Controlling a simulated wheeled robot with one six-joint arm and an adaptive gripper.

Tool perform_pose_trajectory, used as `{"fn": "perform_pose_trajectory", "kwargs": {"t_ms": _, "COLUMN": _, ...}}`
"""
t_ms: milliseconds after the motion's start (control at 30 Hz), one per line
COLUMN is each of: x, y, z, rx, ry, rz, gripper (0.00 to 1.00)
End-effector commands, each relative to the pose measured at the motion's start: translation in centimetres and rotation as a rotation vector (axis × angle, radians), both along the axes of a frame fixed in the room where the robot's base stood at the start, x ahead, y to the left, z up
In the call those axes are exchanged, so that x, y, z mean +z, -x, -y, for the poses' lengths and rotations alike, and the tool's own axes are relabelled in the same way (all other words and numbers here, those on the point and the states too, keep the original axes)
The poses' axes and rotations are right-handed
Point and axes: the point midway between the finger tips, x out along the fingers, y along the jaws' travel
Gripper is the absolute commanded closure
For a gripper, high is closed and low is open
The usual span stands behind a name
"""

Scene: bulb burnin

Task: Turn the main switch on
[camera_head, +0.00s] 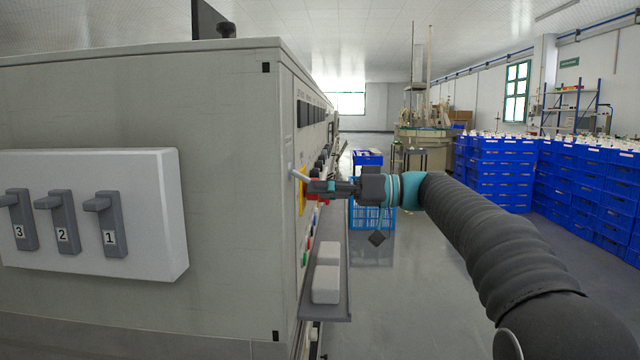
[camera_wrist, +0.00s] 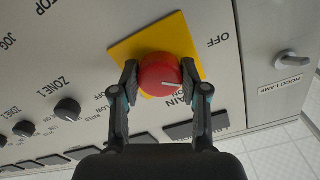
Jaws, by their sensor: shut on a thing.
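My gripper (camera_wrist: 165,80) is shut on the knob, with one finger on each side. In the head view my gripper (camera_head: 318,187) reaches the panel's side face from the right, and the red knob (camera_head: 312,199) is mostly hidden behind it.
Zone knobs (camera_wrist: 68,108) and a hood lamp switch (camera_wrist: 292,58) sit nearby on the panel. A shelf (camera_head: 341,290) with white blocks (camera_head: 326,284) juts out below. Numbered levers (camera_head: 107,222) are on the cabinet's front. Blue crates (camera_head: 495,170) stand at right; floor between is clear.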

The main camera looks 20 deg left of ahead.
Motion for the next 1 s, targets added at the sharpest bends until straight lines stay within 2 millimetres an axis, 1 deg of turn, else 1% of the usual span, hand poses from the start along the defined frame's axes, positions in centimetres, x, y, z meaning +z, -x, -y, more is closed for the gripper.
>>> {"fn": "perform_pose_trajectory", "kwargs": {"t_ms": 67, "x": 0.32, "y": 0.01, "z": -0.03, "rx": 0.0, "ry": 0.017, "rz": -0.072, "gripper": 0.9}}
{"fn": "perform_pose_trajectory", "kwargs": {"t_ms": 600, "x": 0.47, "y": 0.04, "z": -0.02, "rx": -0.001, "ry": 0.135, "rz": -0.564, "gripper": 0.9}}
{"fn": "perform_pose_trajectory", "kwargs": {"t_ms": 800, "x": 0.42, "y": 0.04, "z": -0.02, "rx": -0.001, "ry": 0.172, "rz": -0.715, "gripper": 0.9}}
{"fn": "perform_pose_trajectory", "kwargs": {"t_ms": 1000, "x": 0.33, "y": 0.04, "z": -0.02, "rx": 0.0, "ry": 0.197, "rz": -0.823, "gripper": 0.9}}
